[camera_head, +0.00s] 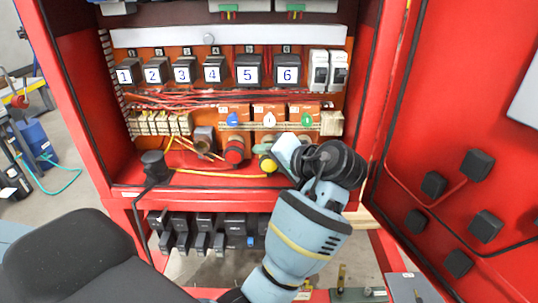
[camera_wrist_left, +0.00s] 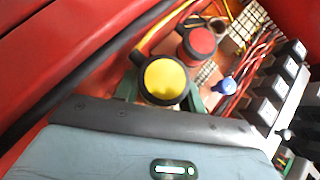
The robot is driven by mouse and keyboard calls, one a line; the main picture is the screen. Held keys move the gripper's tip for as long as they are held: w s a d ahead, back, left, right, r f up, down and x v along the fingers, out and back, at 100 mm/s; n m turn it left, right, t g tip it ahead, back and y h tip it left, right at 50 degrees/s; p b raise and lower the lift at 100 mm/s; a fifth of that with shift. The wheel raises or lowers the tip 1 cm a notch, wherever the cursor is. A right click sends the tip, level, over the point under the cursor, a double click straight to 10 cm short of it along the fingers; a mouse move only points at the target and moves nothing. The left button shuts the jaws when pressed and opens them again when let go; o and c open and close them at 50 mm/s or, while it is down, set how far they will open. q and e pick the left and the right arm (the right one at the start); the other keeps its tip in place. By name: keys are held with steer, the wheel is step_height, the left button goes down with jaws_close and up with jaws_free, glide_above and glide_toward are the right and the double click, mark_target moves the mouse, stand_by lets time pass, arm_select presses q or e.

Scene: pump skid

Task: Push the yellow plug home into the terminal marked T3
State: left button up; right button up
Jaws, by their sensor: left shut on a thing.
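The yellow plug (camera_head: 267,165) shows its round yellow end just below the orange terminals, to the right of the red plug (camera_head: 234,152). My left gripper (camera_head: 273,155) is shut on it. In the left wrist view the yellow plug (camera_wrist_left: 165,78) has a dark collar and sits between the dark green fingers of my left gripper (camera_wrist_left: 163,92). The red plug (camera_wrist_left: 200,41) stands beside it, apart from it. The orange terminals (camera_head: 268,111) carry blue, white and green marks. I cannot read T3. The plug's far end is hidden, so its depth cannot be told. My right gripper is not in view.
Numbered black relays (camera_head: 248,70) line the panel above. Red wires (camera_head: 170,98) run below them. A black round device (camera_head: 153,165) with a cable stands on the red ledge at left. The open red door (camera_head: 450,110) with black boxes bounds the right side.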

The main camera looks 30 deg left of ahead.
arm_select(q)
steer(key=shift+s+d, duration=0.4)
steer(key=shift+s, duration=0.3)
steer(key=shift+w, duration=0.1)
